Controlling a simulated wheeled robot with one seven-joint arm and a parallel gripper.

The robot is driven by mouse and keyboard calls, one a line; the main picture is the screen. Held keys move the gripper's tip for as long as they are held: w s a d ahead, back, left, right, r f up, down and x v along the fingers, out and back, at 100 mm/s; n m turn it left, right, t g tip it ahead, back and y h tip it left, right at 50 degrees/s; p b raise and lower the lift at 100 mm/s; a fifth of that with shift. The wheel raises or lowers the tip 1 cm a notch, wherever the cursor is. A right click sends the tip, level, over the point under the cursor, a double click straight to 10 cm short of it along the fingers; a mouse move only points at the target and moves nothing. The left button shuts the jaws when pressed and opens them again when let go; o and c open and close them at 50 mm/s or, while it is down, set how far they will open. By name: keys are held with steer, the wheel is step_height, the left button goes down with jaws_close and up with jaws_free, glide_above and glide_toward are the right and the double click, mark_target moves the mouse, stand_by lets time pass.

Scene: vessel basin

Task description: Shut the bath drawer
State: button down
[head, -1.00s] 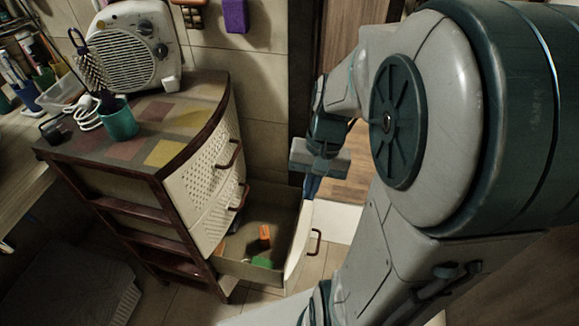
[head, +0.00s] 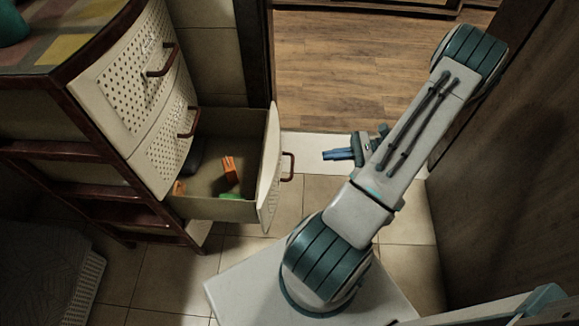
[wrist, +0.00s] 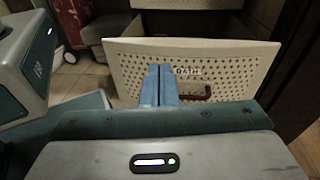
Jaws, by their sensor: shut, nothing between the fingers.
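The bath drawer (head: 268,170) is the lowest drawer of the cabinet and stands pulled out. Its cream front has a brown handle (head: 289,167), and orange and green items lie inside it. In the wrist view its perforated front (wrist: 130,72) faces me, with lettering partly hidden by my fingers and the handle (wrist: 197,92) to their right. My gripper (head: 326,155) is shut and empty, to the right of the drawer front, pointing toward it with a gap in the head view. Its blue fingers also show in the wrist view (wrist: 160,68).
The two upper drawers (head: 130,75) look shut. A dark wooden panel (head: 500,150) stands at the right. A doorway with wooden floor (head: 350,60) lies behind. Tiled floor (head: 300,205) is free between the drawer and my arm.

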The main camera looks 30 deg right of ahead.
step_height(320, 180, down, 4)
steer(key=d+m+t+b, duration=0.1)
steer(key=d+m+t, duration=0.1)
steer(key=t, duration=0.1)
steer(key=b+x, duration=0.1)
steer(key=x, duration=0.3)
steer(key=b+x, duration=0.1)
steer(key=x, duration=0.3)
steer(key=s+b+x, duration=0.1)
steer(key=x, duration=0.3)
steer(key=shift+w+a+f, duration=0.1)
steer(key=shift+w+a, duration=0.05)
steer(key=shift+a, duration=0.3)
steer(key=shift+w+a, duration=0.4)
steer(key=shift+a, duration=0.1)
steer(key=shift+a, duration=0.1)
